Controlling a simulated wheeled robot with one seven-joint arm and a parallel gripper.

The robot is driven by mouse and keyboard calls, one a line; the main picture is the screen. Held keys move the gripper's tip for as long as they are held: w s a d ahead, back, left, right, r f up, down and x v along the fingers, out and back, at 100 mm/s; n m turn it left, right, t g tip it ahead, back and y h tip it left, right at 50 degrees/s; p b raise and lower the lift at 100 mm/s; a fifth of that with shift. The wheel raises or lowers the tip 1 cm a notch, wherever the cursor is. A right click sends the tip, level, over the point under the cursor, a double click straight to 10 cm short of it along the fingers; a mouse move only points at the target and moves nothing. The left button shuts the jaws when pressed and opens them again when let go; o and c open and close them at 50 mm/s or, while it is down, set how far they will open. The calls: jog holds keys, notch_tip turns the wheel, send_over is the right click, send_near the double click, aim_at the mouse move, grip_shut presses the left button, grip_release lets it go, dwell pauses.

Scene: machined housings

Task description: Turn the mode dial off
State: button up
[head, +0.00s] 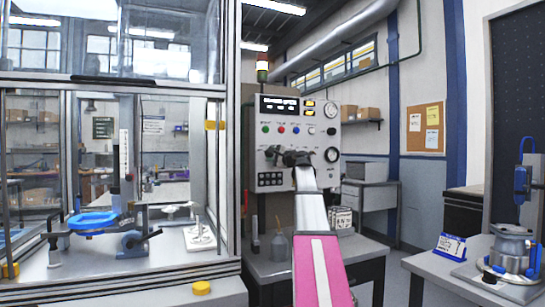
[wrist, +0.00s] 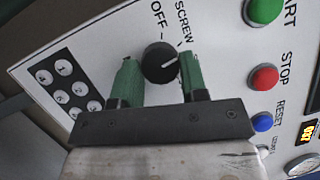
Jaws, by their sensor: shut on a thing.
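The mode dial (wrist: 159,62) is a round black knob with a white pointer line, on the pale control panel (wrist: 110,50). OFF and SCREW are printed above it in the wrist view. The pointer slants up and right, more to the SCREW side than to OFF. My gripper (wrist: 160,72) has its two green fingers on either side of the dial and is shut on it. In the head view my gripper (head: 296,160) is at the lower middle of the panel (head: 325,115) and hides the dial.
Green START (wrist: 264,10), red STOP (wrist: 264,78) and blue RESET (wrist: 262,122) buttons lie right of the dial in the wrist view. A keypad (wrist: 68,90) lies to its left. A glass enclosure (head: 216,180) stands left of the panel; a bench (head: 440,268) stands right.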

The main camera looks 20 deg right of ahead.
jog(key=n+g, duration=0.1)
jog(key=n, duration=0.2)
jog(key=n+g+h, duration=0.1)
jog(key=n, duration=0.2)
jog(key=n+g+h, duration=0.1)
jog(key=n, duration=0.3)
jog(key=shift+r+g, duration=0.3)
jog(key=shift+g, duration=0.1)
dwell(0.4)
jog(key=o, duration=0.9)
jog(key=v, duration=1.1)
jog(key=shift+a, duration=0.15)
